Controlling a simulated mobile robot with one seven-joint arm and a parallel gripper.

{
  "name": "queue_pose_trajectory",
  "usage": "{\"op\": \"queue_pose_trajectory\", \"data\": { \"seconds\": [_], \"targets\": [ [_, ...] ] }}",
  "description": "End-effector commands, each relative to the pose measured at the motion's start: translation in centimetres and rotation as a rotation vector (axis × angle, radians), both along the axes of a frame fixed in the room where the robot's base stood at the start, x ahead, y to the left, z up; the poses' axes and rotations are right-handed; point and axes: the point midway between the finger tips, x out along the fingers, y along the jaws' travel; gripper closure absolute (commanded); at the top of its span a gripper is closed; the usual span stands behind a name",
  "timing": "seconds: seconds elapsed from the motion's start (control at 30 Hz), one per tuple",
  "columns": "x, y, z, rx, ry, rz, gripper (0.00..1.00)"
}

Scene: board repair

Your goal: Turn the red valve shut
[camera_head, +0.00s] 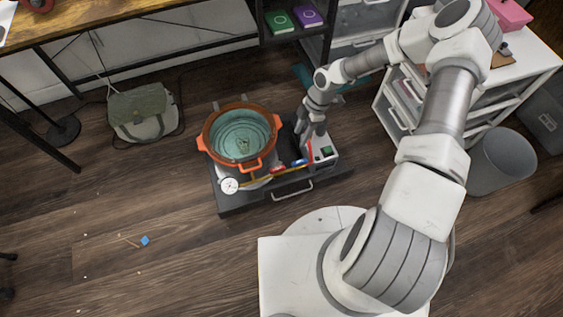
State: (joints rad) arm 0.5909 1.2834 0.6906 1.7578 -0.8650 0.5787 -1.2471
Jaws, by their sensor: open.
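A small red part (278,169), probably the red valve, sits on a thin brass-coloured pipe (258,181) along the front of a dark machine base. A blue part (299,163) sits beside it on the right. Another narrow red piece (309,146) shows at the left edge of a white control box; I cannot tell if it belongs to a valve. My gripper (303,139) is open, pointing down just above and right of the red part, close to the narrow red piece. Contact cannot be told at this size. The valve's turn position is too small to read.
An orange pot (204,133) with teal liquid stands left of my gripper. A white dial gauge (229,186) is at the pipe's left end. The white control box (323,150) stands close on the right. A grey bin (497,160) is farther right. Floor at left is mostly clear.

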Motion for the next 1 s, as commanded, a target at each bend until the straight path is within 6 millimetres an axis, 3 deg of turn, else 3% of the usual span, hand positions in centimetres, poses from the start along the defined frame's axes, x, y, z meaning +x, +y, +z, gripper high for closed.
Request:
{"op": "queue_pose_trajectory", "data": {
  "seconds": [0.1,0.47,1.0],
  "targets": [
    [-0.3,1.4,-1.9,0.066,-0.010,0.032,0.47],
    [-0.5,2.9,-4.8,0.113,-0.028,0.065,0.47],
    [-1.8,7.0,-15.4,0.113,-0.026,0.062,0.47]
  ]
}}
